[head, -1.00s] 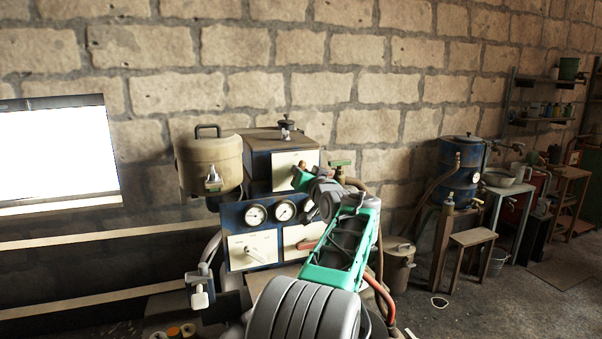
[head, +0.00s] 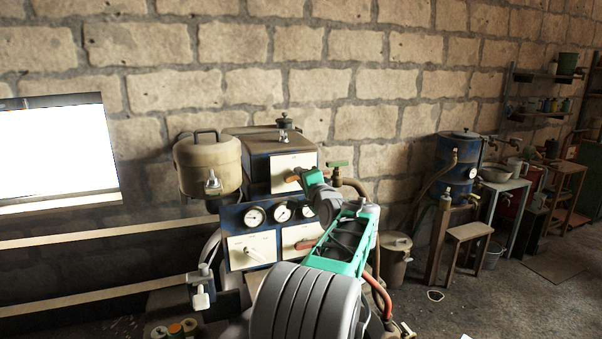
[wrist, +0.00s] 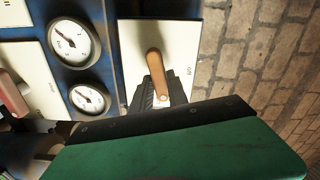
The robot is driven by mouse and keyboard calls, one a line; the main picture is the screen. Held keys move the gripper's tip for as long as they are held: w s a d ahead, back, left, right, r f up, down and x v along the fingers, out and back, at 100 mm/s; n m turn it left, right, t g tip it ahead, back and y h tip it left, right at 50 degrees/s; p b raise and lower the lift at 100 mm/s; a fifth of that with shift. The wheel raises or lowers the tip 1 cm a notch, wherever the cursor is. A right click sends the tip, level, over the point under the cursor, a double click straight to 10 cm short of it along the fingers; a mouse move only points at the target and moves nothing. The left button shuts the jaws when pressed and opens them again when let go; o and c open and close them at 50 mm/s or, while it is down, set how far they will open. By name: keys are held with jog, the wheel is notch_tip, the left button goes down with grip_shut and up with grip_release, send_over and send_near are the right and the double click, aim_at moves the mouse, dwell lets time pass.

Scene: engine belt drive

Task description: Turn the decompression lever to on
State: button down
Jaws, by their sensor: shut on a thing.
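A lever with an orange-brown handle (wrist: 156,70) sits on a white plate (wrist: 185,35) in the wrist view. In the head view its handle (head: 292,179) shows on the pale front plate (head: 284,164) of the blue upper box. My gripper (wrist: 158,95) is shut on this lever, with its dark fingers around the handle near the pale pivot end. The gripper (head: 303,178) covers part of the lever in the head view. Small lettering stands on the plate beside the lever; I cannot read it surely, so its setting is unclear.
Round gauges (head: 254,216) line the blue panel below. Under them are a white lever (head: 258,254) and a red lever (head: 306,244) on separate plates. A beige tank (head: 208,168) stands left of the box. A green-handled valve (head: 338,164) and pipe are close at the right.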

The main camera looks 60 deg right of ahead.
jog(key=shift+f+m+p, duration=0.15)
jog(key=shift+m+p, duration=0.5)
jog(key=shift+m, duration=0.75)
jog(key=c, duration=1.3)
grip_release()
jog(key=b+v, duration=0.2)
jog(key=v, duration=0.6)
jog(key=shift+d, duration=0.1)
